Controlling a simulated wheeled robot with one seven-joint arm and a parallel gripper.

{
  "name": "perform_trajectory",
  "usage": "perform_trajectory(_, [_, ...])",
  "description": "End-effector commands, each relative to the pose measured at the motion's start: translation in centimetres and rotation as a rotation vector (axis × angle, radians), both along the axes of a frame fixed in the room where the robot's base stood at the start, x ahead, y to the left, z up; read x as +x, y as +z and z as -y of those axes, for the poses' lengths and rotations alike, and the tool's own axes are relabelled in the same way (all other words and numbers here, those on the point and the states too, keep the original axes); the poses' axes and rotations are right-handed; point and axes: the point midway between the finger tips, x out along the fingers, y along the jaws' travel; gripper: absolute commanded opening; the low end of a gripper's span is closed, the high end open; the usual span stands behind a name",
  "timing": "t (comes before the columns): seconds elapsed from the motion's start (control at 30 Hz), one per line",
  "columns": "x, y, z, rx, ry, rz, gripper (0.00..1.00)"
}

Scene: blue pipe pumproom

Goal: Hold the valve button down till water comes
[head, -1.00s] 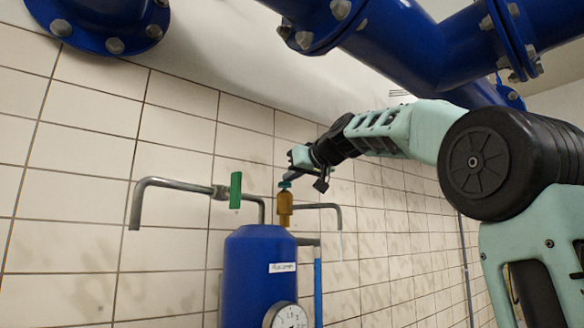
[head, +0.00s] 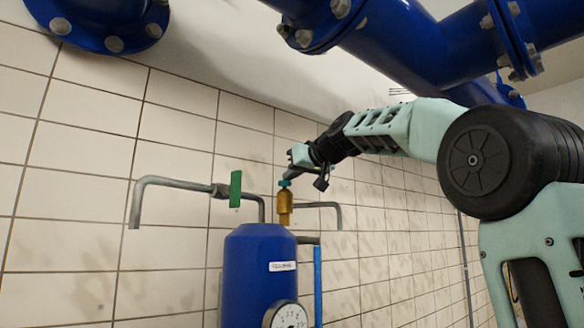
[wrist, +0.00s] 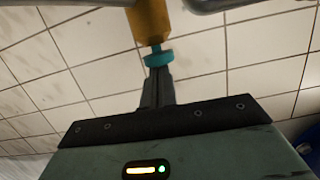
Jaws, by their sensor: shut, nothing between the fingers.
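The valve button is a small teal cap (head: 285,183) on top of a brass valve body (head: 285,208), above a blue tank (head: 258,270). The button also shows in the wrist view (wrist: 158,59), below the brass body (wrist: 150,22). My gripper (head: 290,177) is shut and empty, with its fingertips at the button from above. In the wrist view the closed fingers (wrist: 158,75) end right at the teal cap. They look in contact, though a tiny gap is hard to rule out. The right outlet pipe (head: 338,212) shows no water below its end.
A left outlet pipe (head: 160,183) with a green handle (head: 236,189) stands beside the valve. A pressure gauge (head: 288,316) is on the tank front. Large blue pipes (head: 430,45) run overhead near my arm. The tiled wall (head: 90,200) lies behind.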

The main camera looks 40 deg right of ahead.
Motion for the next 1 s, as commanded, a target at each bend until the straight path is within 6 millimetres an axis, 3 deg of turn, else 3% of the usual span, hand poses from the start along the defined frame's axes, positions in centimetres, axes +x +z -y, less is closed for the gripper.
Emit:
perform_trajectory(0.07, [0.2,0.0,-0.1,0.002,0.003,-0.013,0.0])
perform_trajectory(0.43, [0.6,4.4,-1.1,0.0,0.003,-0.002,0.0])
perform_trajectory(0.5, [-0.9,3.9,-0.9,-0.002,0.001,0.001,0.0])
perform_trajectory(0.8, [-6.2,5.2,-0.7,-0.002,0.0,0.003,0.0])
perform_trajectory(1.0, [-8.5,5.9,-0.6,0.0,0.001,0.002,0.0])
